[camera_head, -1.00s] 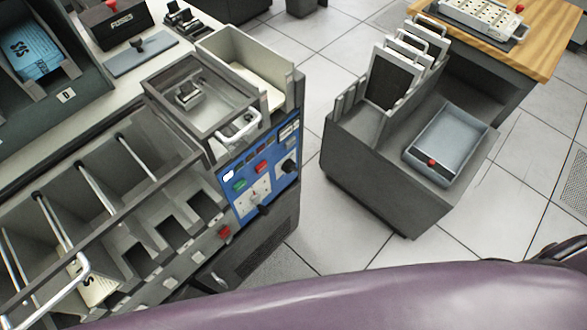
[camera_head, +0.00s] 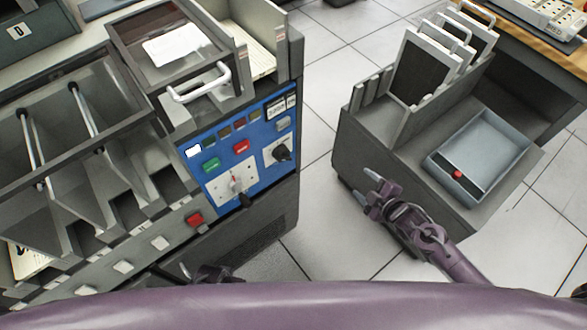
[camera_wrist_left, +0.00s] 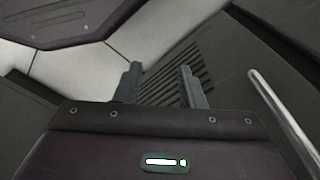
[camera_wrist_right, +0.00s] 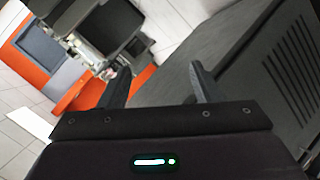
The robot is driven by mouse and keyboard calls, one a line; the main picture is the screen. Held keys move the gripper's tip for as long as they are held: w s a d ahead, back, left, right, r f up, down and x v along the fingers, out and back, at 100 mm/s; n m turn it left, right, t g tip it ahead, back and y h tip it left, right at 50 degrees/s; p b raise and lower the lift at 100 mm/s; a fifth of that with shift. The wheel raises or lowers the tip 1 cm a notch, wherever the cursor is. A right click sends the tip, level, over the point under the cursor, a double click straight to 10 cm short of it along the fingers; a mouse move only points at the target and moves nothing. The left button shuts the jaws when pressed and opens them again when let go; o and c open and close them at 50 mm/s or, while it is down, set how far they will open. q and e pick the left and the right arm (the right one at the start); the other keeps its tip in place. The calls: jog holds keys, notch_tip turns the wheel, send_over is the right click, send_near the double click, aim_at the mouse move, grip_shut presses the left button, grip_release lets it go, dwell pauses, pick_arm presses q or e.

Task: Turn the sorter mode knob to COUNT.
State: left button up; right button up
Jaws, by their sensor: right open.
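The sorter's blue control panel (camera_head: 262,125) faces me left of centre in the head view. A black knob (camera_head: 282,153) sits at its right side. The lettering is too small to read, so I cannot tell which is the mode knob. My right gripper (camera_head: 366,186) is open and empty, right of the panel and apart from it, beside the grey cart. My left gripper (camera_wrist_left: 160,68) is open and empty; in the head view it shows partly, low below the panel.
The grey cart (camera_head: 400,155) with upright panels and a blue-grey tray (camera_head: 482,150) stands right. Green (camera_head: 211,165) and red (camera_head: 241,147) buttons lie close to the knobs. The sorter's card pockets spread left. Open floor lies between sorter and cart.

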jog(key=a+r+n+y+b, duration=0.5)
jog(key=a+r+n+y, duration=0.1)
jog(key=a+r+n, duration=0.2)
jog(key=n+g+y+b, duration=0.2)
jog(key=n+y, duration=0.2)
jog(key=n, duration=0.2)
send_near(289, 158)
jog(key=x, duration=0.9)
pick_arm(q)
jog(key=w+d+r, duration=0.1)
jog(key=w+r, duration=0.3)
jog(key=r, duration=0.4)
jog(key=shift+d, duration=0.3)
pick_arm(e)
jog(key=shift+w+a, duration=0.15)
jog(key=shift+a, duration=0.15)
jog(key=c, duration=1)
